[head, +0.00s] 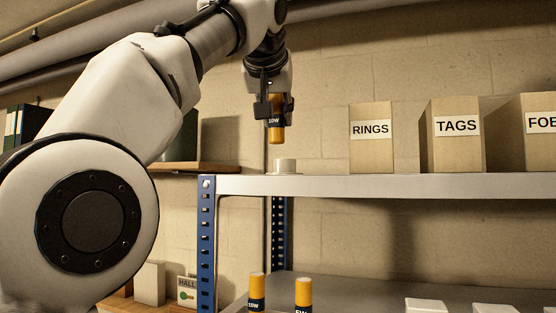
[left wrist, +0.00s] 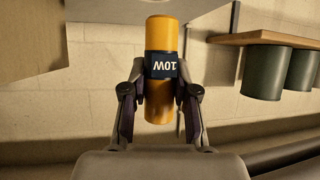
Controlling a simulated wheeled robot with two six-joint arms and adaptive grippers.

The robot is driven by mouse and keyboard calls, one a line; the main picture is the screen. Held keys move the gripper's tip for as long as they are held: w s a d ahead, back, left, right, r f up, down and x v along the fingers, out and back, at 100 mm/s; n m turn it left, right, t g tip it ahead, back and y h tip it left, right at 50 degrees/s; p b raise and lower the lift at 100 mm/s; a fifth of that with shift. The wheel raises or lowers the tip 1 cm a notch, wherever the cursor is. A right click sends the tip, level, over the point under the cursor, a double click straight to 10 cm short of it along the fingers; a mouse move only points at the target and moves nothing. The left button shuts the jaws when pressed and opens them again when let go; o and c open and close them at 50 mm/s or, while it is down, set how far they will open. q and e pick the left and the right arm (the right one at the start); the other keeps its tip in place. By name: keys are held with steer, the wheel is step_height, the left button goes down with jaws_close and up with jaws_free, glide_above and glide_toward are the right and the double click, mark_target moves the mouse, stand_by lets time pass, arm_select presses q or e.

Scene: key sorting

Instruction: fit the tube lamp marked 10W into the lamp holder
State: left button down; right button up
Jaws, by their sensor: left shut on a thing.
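An orange tube lamp (head: 277,134) with a dark band reading 10W is held upright in my left gripper (head: 275,106). In the left wrist view the same lamp (left wrist: 160,110) sits between the two fingers, its label upside down. A short white round piece, which looks like the lamp holder (head: 285,165), stands on the upper shelf near its left end. The lamp is above it and apart from it, slightly to its left in the head view. My right gripper is not in view.
The upper shelf (head: 340,185) carries boxes marked RINGS (head: 371,150), TAGS (head: 457,150) and a partly cut-off one at right. Two more orange lamps stand below: one with a hard-to-read label (head: 257,285), one apparently 5W (head: 303,290). A blue post (head: 206,240) supports the shelf.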

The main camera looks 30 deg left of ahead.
arm_select(q)
step_height(320, 180, down, 3)
steer(key=shift+d+r+b, duration=0.1)
steer(key=shift+b, duration=0.55)
steer(key=w+f+b, duration=0.1)
steer(key=w+f, duration=0.1)
steer(key=w, duration=0.1)
steer(key=shift+d+f, duration=0.15)
steer(key=shift+f, duration=0.15)
steer(key=shift+r, duration=0.1)
steer(key=shift+s, duration=0.1)
steer(key=c, duration=0.9)
jaws_free()
steer(key=shift+s, duration=0.1)
steer(key=shift+w+a, duration=0.2)
steer(key=shift+a, duration=0.2)
steer(key=v, duration=1.2)
steer(key=shift+r, duration=0.25)
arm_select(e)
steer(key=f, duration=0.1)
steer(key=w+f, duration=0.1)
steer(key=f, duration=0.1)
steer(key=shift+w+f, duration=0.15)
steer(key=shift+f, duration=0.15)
arm_select(q)
steer(key=shift+d, duration=0.1)
